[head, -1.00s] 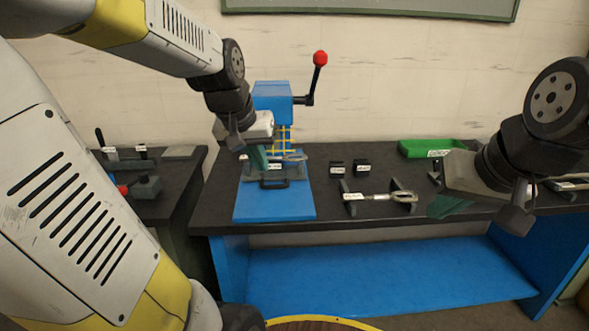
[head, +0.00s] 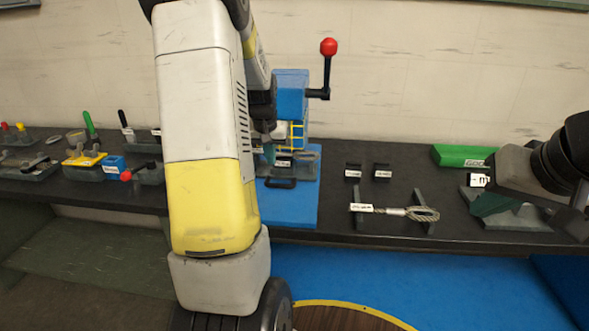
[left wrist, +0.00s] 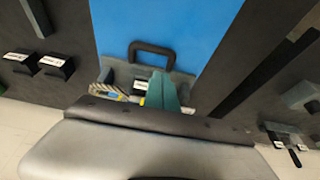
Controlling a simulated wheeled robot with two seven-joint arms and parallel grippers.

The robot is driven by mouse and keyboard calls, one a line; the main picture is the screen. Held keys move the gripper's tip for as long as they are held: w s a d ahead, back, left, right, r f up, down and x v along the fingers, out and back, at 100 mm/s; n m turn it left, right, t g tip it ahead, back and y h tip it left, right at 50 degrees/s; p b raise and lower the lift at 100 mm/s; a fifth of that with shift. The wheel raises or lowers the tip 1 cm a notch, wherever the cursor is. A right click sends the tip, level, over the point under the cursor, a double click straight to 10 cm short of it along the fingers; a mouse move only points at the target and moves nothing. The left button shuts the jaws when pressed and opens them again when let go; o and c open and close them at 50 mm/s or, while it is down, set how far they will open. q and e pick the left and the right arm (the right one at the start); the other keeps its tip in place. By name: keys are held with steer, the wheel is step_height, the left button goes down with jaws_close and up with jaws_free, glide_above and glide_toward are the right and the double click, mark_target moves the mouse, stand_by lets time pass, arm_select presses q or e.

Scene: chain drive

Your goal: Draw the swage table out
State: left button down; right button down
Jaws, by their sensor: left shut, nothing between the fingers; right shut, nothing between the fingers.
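The swage table is a grey slide (head: 307,165) with a black loop handle (head: 281,183) at its front, on the blue base (head: 300,208) of a press. In the left wrist view the handle (left wrist: 152,46) stands at the slide's edge, over the blue plate. My left gripper (head: 269,154) is shut and empty above the slide, behind the handle in the head view. Its green fingers (left wrist: 163,92) show close to the handle but not around it; I cannot tell whether they touch the slide. My right gripper (head: 488,203) is shut and empty at the right.
The press head (head: 290,95) has a red-knobbed lever (head: 328,48). To its right are two black blocks (head: 353,172), a labelled cable on a stand (head: 395,211) and a green tray (head: 462,156). Small tools fill the left bench (head: 90,190). My left arm hides part of the press.

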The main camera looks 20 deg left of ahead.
mark_target(274, 177)
arm_select(q)
steer(key=x, duration=1)
steer(key=shift+s+d, duration=0.1)
steer(key=shift+s, duration=0.05)
